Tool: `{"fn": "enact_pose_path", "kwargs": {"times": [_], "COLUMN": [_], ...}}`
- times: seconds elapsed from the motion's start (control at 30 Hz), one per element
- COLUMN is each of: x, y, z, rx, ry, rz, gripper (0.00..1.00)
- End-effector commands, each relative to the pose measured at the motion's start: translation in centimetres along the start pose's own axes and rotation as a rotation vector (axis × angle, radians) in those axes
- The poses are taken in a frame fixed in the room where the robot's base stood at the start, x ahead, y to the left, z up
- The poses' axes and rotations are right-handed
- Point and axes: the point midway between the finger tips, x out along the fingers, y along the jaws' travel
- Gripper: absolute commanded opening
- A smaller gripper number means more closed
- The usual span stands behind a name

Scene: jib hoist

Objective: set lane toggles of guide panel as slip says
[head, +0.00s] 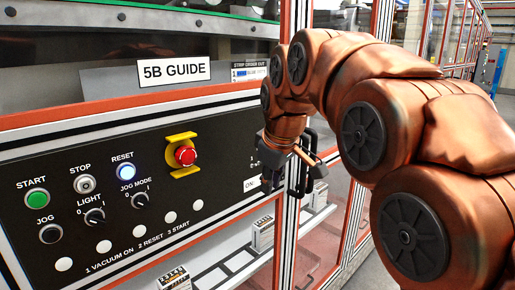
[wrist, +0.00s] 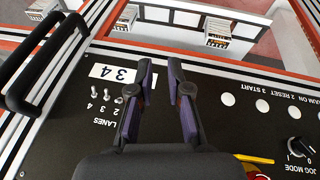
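The guide panel's lane toggles (wrist: 106,94) show upside down in the wrist view as small metal levers in a row, under the LANES lettering. The numbers 4, 3 and 2 are readable; the place of lane 1 is hidden by a finger. I cannot tell clearly which way each lever leans. The white slip (wrist: 113,74) beside them shows 3 and 4; its other end is behind the finger. In the head view the slip (head: 251,184) shows ON, the rest hidden. My gripper (wrist: 160,66) is open and empty over the panel, close beside the toggles; it also shows in the head view (head: 284,168).
A black handle (wrist: 38,62) stands out beside the toggles. The panel (head: 130,205) also carries a red emergency stop (head: 185,155) on yellow, a lit RESET button (head: 125,172), a green START button (head: 37,199) and knobs. A 5B GUIDE sign (head: 174,71) is above.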

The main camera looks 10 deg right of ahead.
Motion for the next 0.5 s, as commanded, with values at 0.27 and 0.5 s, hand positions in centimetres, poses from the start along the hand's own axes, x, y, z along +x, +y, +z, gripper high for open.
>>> {"fn": "enact_pose_path", "kwargs": {"times": [0.27,0.5], "x": [-5.0,-5.3], "y": [3.7,4.3], "z": [-5.9,-6.8], "rx": [-0.13,-0.156], "ry": [0.091,0.106], "rz": [0.068,0.081], "gripper": [0.17,0.17]}}
